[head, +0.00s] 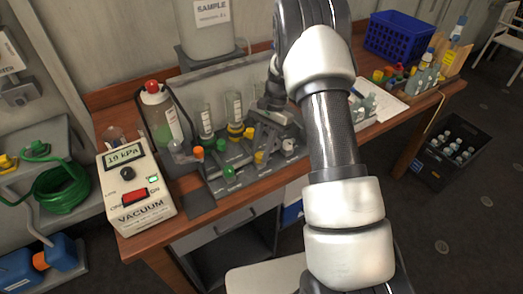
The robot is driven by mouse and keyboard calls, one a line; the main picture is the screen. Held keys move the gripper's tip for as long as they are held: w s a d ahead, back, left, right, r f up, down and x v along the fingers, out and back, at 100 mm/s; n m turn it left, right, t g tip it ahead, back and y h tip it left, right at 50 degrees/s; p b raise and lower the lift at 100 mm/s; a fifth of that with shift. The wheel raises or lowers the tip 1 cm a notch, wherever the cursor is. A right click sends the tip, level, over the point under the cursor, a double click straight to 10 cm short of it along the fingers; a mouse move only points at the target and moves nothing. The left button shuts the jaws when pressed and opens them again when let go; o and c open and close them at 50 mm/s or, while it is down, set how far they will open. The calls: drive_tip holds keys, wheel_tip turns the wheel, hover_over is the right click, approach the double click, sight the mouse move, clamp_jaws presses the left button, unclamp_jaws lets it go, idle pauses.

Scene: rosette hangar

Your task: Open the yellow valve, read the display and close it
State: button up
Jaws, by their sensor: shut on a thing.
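A manifold with coloured knobs stands on the wooden bench: an orange knob (198,152), a green knob (228,171) and a yellow valve knob (259,157). More yellow shows at the base of a tube and at the right. My gripper (261,143) points down over the manifold, shut at the yellow valve knob; the arm and hand partly hide the contact. The handle's exact angle is too small to tell. The display (125,153) on the cream vacuum box is lit and seems to read 19 kPa; a decimal point cannot be made out.
A red-capped bottle (157,115) and upright glass tubes (206,121) stand close behind the manifold. A sample container (207,38) is at the back. A blue basket (398,36) and small bottles are at the right. A dark crate (455,148) sits on the floor.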

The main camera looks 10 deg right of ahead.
drive_tip(key=n, duration=0.2)
drive_tip(key=n+g+h, duration=0.1)
drive_tip(key=n, duration=0.1)
drive_tip(key=shift+w+n+h, duration=0.1)
drive_tip(key=shift+n+h, duration=0.2)
drive_tip(key=shift+a, duration=0.1)
idle(0.4)
drive_tip(key=o, duration=1)
drive_tip(key=v, duration=1.7)
drive_tip(key=shift+w+r, duration=0.1)
drive_tip(key=shift+w, duration=0.1)
drive_tip(key=shift+r, duration=0.1)
